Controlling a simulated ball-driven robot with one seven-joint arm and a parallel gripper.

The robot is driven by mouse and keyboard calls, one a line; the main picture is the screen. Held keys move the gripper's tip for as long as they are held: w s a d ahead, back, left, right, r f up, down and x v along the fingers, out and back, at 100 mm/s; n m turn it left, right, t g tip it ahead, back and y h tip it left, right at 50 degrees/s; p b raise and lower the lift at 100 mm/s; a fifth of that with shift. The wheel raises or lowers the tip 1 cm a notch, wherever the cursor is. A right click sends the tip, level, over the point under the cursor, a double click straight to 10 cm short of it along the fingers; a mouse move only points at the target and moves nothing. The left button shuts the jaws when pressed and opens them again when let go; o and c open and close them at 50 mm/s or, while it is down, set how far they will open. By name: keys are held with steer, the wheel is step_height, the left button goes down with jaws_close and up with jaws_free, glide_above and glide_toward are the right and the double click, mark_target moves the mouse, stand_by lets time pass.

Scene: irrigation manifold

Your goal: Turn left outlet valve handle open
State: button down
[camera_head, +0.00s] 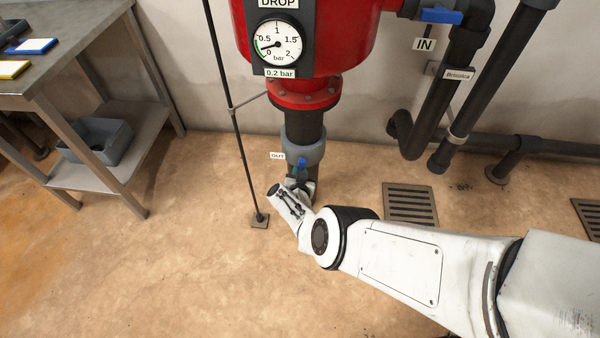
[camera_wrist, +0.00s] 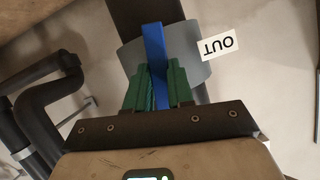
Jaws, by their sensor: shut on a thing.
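The outlet valve (camera_head: 304,152) is a grey body on the dark pipe below the red filter housing, with an OUT tag (camera_head: 277,156) at its left. Its blue handle (camera_head: 301,162) shows only as a small piece in the head view; my gripper and wrist hide the rest. In the wrist view the blue handle (camera_wrist: 153,40) runs lengthwise between the green fingers of my gripper (camera_wrist: 156,82), which is shut on it. The OUT tag (camera_wrist: 219,46) is at the right there, upside down. The handle's angle to the pipe is hard to judge in the head view.
The red filter housing (camera_head: 310,35) with a pressure gauge (camera_head: 277,42) stands above. A thin black post (camera_head: 237,130) is close at the left. The inlet valve's blue handle (camera_head: 440,16) and dark pipes are at the right. A workbench (camera_head: 65,60) stands far left.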

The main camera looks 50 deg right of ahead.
steer(key=shift+w+a+n+g, duration=0.1)
steer(key=shift+n+g, duration=0.4)
steer(key=shift+n, duration=0.3)
stand_by(0.4)
steer(key=c, duration=1)
jaws_free()
steer(key=shift+p+v, duration=4.25)
steer(key=shift+v, duration=1.15)
steer(key=shift+f, duration=0.2)
